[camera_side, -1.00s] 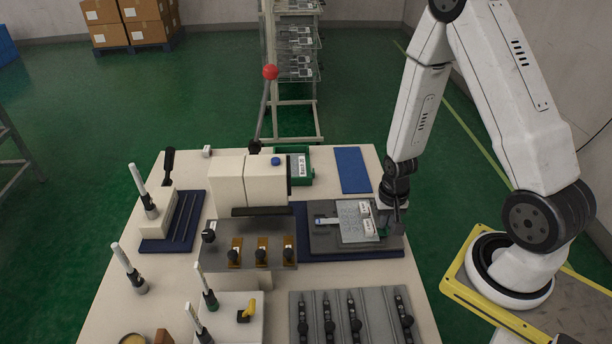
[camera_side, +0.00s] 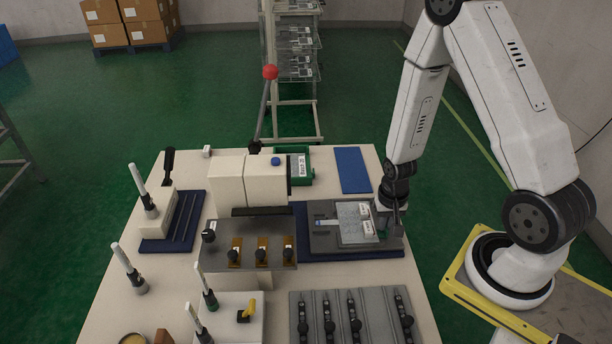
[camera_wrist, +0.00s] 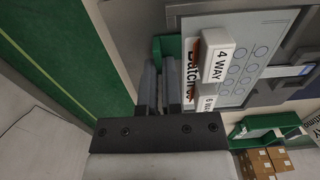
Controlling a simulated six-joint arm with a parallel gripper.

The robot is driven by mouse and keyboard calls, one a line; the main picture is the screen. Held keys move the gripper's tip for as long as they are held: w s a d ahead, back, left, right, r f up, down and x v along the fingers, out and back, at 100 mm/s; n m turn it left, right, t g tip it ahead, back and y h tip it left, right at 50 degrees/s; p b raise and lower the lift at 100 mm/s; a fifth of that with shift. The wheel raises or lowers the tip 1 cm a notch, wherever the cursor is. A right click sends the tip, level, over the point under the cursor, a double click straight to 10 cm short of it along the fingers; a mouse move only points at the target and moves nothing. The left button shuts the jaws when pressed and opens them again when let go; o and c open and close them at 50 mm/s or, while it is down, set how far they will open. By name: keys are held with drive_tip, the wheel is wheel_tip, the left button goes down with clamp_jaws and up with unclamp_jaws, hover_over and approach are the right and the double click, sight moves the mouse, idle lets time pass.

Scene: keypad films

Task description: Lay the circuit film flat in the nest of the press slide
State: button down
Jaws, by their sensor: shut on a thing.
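The circuit film (camera_side: 351,217) is a pale grey sheet with round key marks and a narrow tail reaching left. It lies over the dark grey press slide (camera_side: 325,240), and its key marks show in the wrist view (camera_wrist: 240,75). White blocks marked "4 WAY" (camera_wrist: 218,53) and "6 WAY" (camera_wrist: 206,102) sit at its right-hand edge. A green piece (camera_wrist: 166,46) shows at the fingertips. The exact grip and whether the film touches the nest are hidden.
The cream press head (camera_side: 240,182) stands left of the slide, with a red-knobbed lever (camera_side: 270,73) behind. A green bin (camera_side: 306,178) and a blue mat (camera_side: 352,170) lie at the back. A grey rack (camera_side: 325,297) with several black-knobbed strips lies in front.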

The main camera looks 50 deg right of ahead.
drive_tip(key=c, duration=0.7)
unclamp_jaws()
drive_tip(key=shift+r, duration=0.15)
drive_tip(key=shift+r, duration=3.7)
